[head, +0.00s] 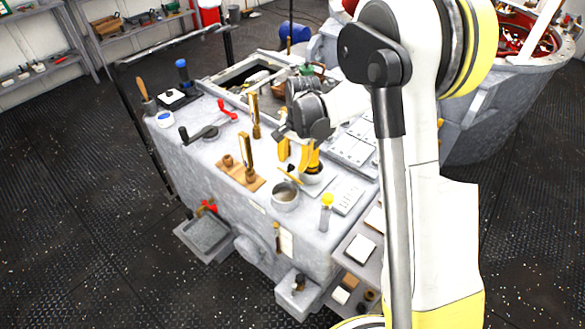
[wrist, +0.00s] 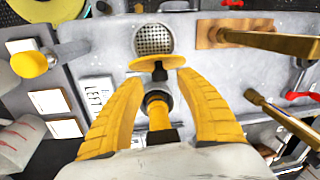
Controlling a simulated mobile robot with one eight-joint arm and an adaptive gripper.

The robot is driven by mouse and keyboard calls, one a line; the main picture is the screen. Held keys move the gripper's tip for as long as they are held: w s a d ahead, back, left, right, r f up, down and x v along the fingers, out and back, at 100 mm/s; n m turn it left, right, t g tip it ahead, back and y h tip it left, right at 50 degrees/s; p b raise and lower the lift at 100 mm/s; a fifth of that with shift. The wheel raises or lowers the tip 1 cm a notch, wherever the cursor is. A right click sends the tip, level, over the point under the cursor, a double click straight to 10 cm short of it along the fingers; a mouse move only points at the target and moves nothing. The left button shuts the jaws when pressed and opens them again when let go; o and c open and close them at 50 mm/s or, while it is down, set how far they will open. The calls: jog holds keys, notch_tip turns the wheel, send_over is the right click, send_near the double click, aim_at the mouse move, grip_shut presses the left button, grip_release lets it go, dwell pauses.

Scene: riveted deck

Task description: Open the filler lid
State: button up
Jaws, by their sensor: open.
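The filler is a round grey metal cup (head: 286,197) on the bench top, with its mouth uncovered. In the wrist view its perforated strainer (wrist: 154,38) shows inside. The filler lid, a thin yellow disc (wrist: 157,63), stands tilted up at the cup's rim; in the head view it shows nearly edge-on (head: 289,175). My gripper (wrist: 153,78) is open, its two yellow fingers on either side of the lid's near edge. I cannot tell whether a finger touches it. In the head view my gripper (head: 294,158) is just behind the lid.
A yellow-topped knob (head: 327,200) is right of the cup. A wooden plate with brass levers (head: 240,172) is left.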

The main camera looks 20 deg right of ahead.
notch_tip(320, 180, down, 2)
jog(key=shift+w+a, duration=0.1)
grip_shut()
